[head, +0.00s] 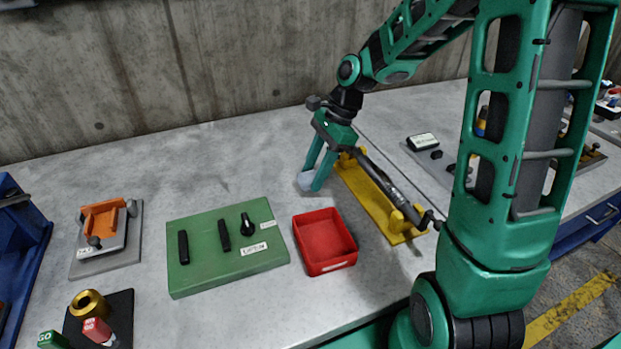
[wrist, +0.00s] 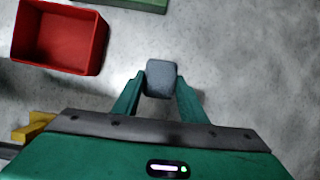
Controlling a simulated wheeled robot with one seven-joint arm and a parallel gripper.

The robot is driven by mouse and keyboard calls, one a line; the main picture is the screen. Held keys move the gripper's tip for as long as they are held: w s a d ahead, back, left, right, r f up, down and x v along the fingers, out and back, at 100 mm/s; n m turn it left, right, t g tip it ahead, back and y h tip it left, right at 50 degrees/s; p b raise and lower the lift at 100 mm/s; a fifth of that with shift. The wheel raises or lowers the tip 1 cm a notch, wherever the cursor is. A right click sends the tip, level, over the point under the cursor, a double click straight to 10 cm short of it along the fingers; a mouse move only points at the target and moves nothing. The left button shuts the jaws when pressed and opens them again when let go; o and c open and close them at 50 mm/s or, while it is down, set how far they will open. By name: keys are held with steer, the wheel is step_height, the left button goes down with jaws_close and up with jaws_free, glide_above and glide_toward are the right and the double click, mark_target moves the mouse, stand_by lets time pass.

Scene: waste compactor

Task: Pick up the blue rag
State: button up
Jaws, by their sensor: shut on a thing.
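My gripper (head: 317,178) points down over the grey bench, just left of the yellow stand. Its two green fingers are closed on the blue rag (head: 305,181), a small pale grey-blue piece at the fingertips. In the wrist view the rag (wrist: 161,79) sits squarely between the fingertips of my gripper (wrist: 160,90). I cannot tell whether the rag touches the bench.
A red bin (head: 324,240) stands in front of the gripper. Left of it is a green panel (head: 205,268) with black handles. A yellow stand (head: 375,200) holding a dark rod is close on the right. Bare bench (head: 240,155) lies to the left.

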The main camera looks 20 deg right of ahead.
mark_target(307, 179)
steer(key=r, duration=0.3)
steer(key=shift+s+a, duration=0.35)
steer(key=shift+s, duration=0.05)
steer(key=s+a+r, duration=0.6)
steer(key=s, duration=0.2)
steer(key=shift+s+a, duration=0.15)
steer(key=shift+a, duration=0.15)
steer(key=shift+o, duration=0.7)
steer(key=shift+r, duration=0.1)
